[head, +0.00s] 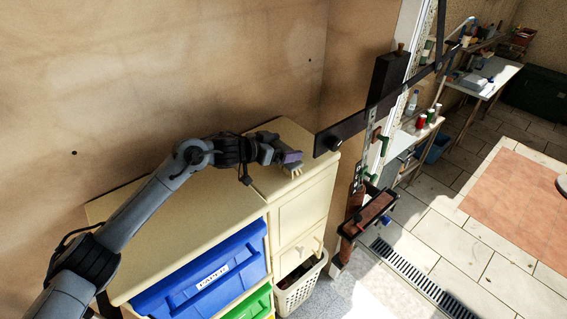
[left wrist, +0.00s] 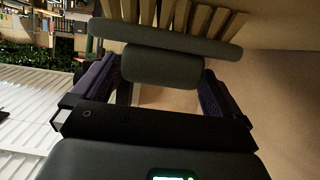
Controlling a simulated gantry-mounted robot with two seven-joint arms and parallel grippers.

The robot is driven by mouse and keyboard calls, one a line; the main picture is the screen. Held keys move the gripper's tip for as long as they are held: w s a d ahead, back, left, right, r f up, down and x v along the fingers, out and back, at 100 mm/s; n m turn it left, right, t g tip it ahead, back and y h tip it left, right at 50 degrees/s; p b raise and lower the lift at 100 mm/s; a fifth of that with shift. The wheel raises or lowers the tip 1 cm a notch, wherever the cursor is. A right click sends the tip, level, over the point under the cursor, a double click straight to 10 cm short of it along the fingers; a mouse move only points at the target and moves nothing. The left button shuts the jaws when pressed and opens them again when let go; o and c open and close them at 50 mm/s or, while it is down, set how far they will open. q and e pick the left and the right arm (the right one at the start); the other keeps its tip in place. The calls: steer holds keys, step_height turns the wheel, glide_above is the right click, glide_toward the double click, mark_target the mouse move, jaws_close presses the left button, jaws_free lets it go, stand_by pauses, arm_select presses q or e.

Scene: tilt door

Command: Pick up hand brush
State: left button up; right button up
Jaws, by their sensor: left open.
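The hand brush shows in the left wrist view, with a dark grey back (left wrist: 165,38), pale bristles along its far side and a rounded grey part (left wrist: 160,65) nearer me. My left gripper (left wrist: 155,80) is open, its two purple-padded fingers on either side of the rounded part. I cannot tell whether either finger touches it. In the head view my left gripper (head: 279,156) is over the right end of the cream cabinet top; the pale bristles of the brush (head: 292,170) show just beside it, mostly hidden by the gripper. My right gripper is not in view.
The cream cabinet (head: 205,205) stands against a wooden wall, with a blue drawer (head: 205,275) and a white basket (head: 300,287) below. A dark bar (head: 345,130) and a metal post stand close right of the gripper. Most of the cabinet top is bare.

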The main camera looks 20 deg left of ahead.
arm_select(q)
steer(key=shift+b+x, duration=0.5)
steer(key=shift+x, duration=0.7)
steer(key=shift+c, duration=0.2)
steer(key=c, duration=0.7)
steer(key=shift+c, duration=0.5)
steer(key=shift+r, duration=0.2)
